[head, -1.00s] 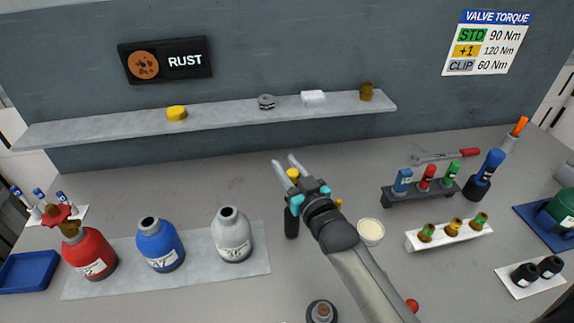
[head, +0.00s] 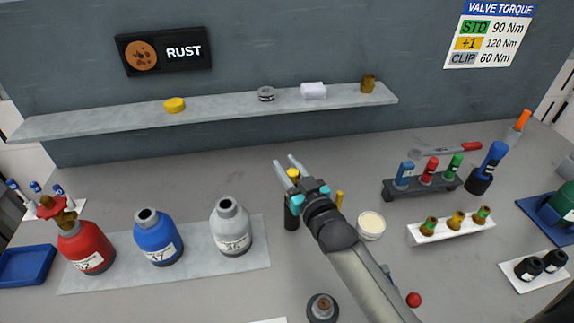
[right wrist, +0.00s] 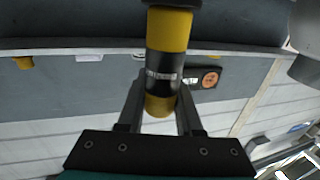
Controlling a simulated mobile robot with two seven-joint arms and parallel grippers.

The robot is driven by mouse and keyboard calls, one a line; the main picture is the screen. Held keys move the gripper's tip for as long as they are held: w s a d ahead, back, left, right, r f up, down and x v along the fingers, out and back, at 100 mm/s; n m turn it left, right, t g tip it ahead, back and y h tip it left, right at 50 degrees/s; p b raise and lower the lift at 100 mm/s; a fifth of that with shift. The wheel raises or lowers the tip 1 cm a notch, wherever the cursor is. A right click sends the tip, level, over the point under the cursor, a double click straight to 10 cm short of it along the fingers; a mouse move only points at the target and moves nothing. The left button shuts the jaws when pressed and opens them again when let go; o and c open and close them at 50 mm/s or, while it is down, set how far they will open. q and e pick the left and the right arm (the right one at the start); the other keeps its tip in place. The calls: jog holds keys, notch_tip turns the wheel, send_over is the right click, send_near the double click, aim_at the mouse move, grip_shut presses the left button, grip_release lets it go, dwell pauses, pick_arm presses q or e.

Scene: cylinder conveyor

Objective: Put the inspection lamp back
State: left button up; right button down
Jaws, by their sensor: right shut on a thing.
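My right gripper (head: 286,163) is shut on a black and yellow cylinder, which I take to be the inspection lamp (head: 291,217). In the head view its yellow end shows at the jaws and its black body hangs below, roughly upright. In the right wrist view the lamp (right wrist: 165,62) sits between the two fingers (right wrist: 158,105), with yellow bands around a black, labelled middle. I cannot tell whether the lamp touches the bench. No holder for it is clearly identifiable. My left gripper is not in view.
Red (head: 85,250), blue (head: 158,240) and grey (head: 231,230) bottles stand left of the lamp. A cream-filled cup (head: 371,225), a dark rack (head: 425,186) and a white rack (head: 452,230) are right. A shelf (head: 220,103) runs behind. Bench behind the gripper is clear.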

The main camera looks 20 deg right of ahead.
jog(key=shift+f+b, duration=0.55)
jog(key=shift+f, duration=0.3)
jog(key=c, duration=0.5)
grip_release()
notch_tip(320, 180, up, 6)
jog(key=p, duration=0.6)
jog(key=shift+p, duration=0.35)
